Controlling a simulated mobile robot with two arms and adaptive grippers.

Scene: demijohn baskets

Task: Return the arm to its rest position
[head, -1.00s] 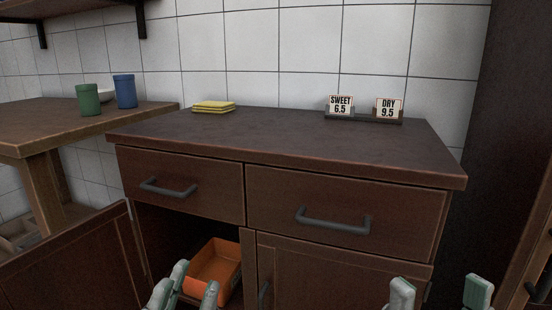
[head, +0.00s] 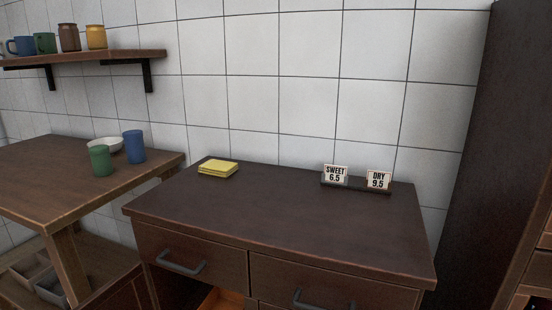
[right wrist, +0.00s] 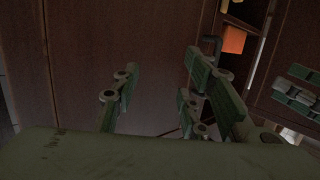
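My right gripper (right wrist: 160,90) shows in the right wrist view with its two green-padded fingers spread apart and nothing between them. Dark brown cabinet fronts lie beyond it. Another set of pale green-padded fingers, seemingly my left gripper (right wrist: 298,92), shows at the right edge of that view; its opening is unclear. Neither gripper is in the head view. The dark cabinet (head: 270,215) stands in front of me, with an orange bin (head: 222,300) partly visible in the open space below its left drawer.
On the cabinet top are yellow cloths (head: 218,169) and a sign holder (head: 356,187) with SWEET and DRY cards. A wooden table (head: 40,175) at left holds a green cup (head: 101,161), a blue cup (head: 134,147) and a white bowl (head: 104,145). A shelf (head: 90,59) carries several mugs.

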